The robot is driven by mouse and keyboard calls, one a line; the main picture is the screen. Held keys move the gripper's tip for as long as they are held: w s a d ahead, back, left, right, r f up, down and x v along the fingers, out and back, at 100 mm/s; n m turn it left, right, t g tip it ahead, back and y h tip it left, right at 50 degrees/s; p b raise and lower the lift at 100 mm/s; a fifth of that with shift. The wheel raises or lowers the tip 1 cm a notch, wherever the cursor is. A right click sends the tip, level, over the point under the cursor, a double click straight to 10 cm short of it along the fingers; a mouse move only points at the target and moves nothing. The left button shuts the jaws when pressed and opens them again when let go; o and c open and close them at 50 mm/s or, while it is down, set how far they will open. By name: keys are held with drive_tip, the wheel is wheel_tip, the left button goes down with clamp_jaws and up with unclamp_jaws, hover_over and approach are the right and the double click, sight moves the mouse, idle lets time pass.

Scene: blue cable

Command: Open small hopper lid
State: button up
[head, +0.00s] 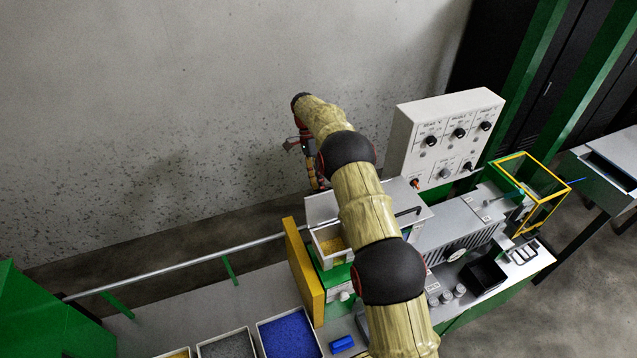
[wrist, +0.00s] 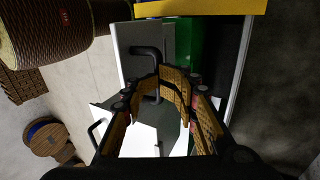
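The small hopper (head: 333,246) stands left of my arm in the head view, with yellow material showing inside. Its pale grey lid (head: 321,208) is raised at the back of the opening. In the wrist view, a grey lid face (wrist: 128,42) with a bent black handle (wrist: 150,58) lies just beyond my fingertips. My gripper (head: 317,180) is behind the raised lid in the head view, partly hidden by my arm. In the wrist view my gripper (wrist: 168,78) is open, its fingers apart. The handle is close to the left finger; I cannot tell whether they touch.
A yellow panel (head: 303,270) stands left of the hopper. A grey box top with a black handle (head: 408,211) is to its right, and a white control panel (head: 440,135) stands behind. Trays of blue (head: 289,338) and grey material lie in front. Open floor lies behind the bench.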

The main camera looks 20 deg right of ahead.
drive_tip(key=shift+o, duration=1)
drive_tip(key=shift+x, duration=0.8)
drive_tip(key=shift+w+r, duration=0.25)
drive_tip(key=shift+r, duration=0.1)
drive_tip(key=v, duration=0.7)
drive_tip(key=shift+r, duration=0.2)
drive_tip(key=shift+w, duration=0.2)
drive_tip(key=shift+r, duration=0.1)
